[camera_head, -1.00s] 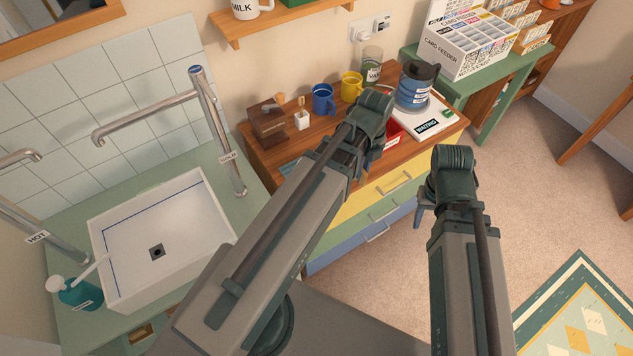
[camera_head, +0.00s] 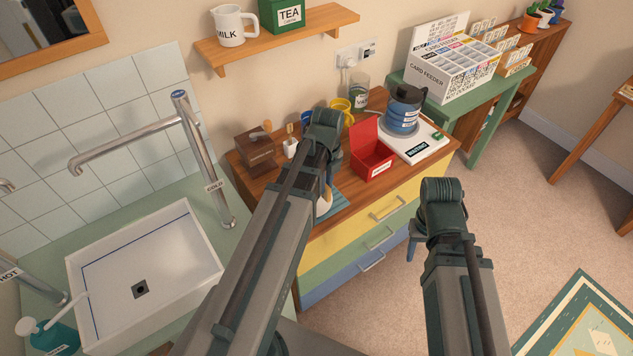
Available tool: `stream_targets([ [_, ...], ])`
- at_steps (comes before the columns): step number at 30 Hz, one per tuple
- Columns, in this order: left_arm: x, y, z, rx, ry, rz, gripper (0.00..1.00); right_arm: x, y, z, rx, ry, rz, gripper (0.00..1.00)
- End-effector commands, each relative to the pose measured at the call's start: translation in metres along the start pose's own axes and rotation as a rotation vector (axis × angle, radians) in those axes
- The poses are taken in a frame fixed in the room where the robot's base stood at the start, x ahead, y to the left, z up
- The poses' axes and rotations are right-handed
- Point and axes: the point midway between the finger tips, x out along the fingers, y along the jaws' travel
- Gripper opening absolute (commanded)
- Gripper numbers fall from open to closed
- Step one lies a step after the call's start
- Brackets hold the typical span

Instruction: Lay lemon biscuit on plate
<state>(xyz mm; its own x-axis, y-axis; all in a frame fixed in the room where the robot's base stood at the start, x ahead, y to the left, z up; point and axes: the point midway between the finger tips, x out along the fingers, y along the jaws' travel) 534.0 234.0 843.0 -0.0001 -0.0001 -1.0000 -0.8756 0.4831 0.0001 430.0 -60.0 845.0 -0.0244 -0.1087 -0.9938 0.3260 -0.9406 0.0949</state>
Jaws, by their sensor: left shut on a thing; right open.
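My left gripper (camera_head: 331,178) points down over the front left of the wooden counter top. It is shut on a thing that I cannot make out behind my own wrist. A pale rounded thing (camera_head: 323,208) shows just below it by a teal striped mat (camera_head: 340,203); I cannot tell whether it is the plate or the biscuit. No lemon biscuit or plate can be clearly identified. My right gripper (camera_head: 412,245) is open and empty, in front of the drawers and out over the floor.
An open red box (camera_head: 374,163) stands right of my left gripper. Behind are a wooden grinder (camera_head: 255,153), a yellow mug (camera_head: 341,105) and a glass jar (camera_head: 359,92). A blue jug (camera_head: 403,115) stands on a white base. A sink (camera_head: 150,270) lies left.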

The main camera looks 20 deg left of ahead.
Motion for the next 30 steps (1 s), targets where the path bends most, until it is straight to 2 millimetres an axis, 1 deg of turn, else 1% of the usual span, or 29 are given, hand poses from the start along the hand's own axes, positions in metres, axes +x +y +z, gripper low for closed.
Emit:
stream_targets([
  [1,0.002,-0.005,0.013,-0.004,0.0,0.0,0.0,0.002,0.0,0.0,0.0,0.0,0.0,0.48],
  [3,0.003,-0.006,0.024,-0.002,0.0,0.0,0.0,0.003,0.0,0.0,0.0,0.0,0.0,0.48],
  [6,0.004,-0.008,0.035,-0.001,0.0,0.0,0.0,0.004,0.0,0.0,0.0,0.0,0.0,0.48],
  [15,0.004,-0.008,0.041,0.0,0.0,0.0,0.0,0.004,0.0,0.0,0.0,0.0,0.0,0.48],
  [17,0.004,-0.009,0.046,0.0,0.0,0.0,0.0,0.004,0.0,0.0,0.0,0.0,0.0,0.48],
  [19,0.005,-0.011,0.054,-0.002,0.0,0.0,0.0,0.005,-0.001,0.0,0.0,0.0,0.0,0.48],
  [21,0.019,-0.01,0.052,0.0,0.0,0.0,0.0,0.019,-0.002,-0.001,0.0,0.0,0.0,0.48],
  [25,0.037,-0.01,0.052,0.0,0.0,0.0,0.0,0.036,-0.004,-0.002,0.0,0.0,0.0,0.48],
  [27,0.042,-0.01,0.052,0.0,0.0,0.0,0.0,0.042,-0.004,-0.002,0.0,0.0,0.0,0.48],
  [30,0.042,-0.01,0.052,0.0,0.0,0.0,0.0,0.042,-0.004,-0.002,0.0,0.0,0.0,0.48],
])
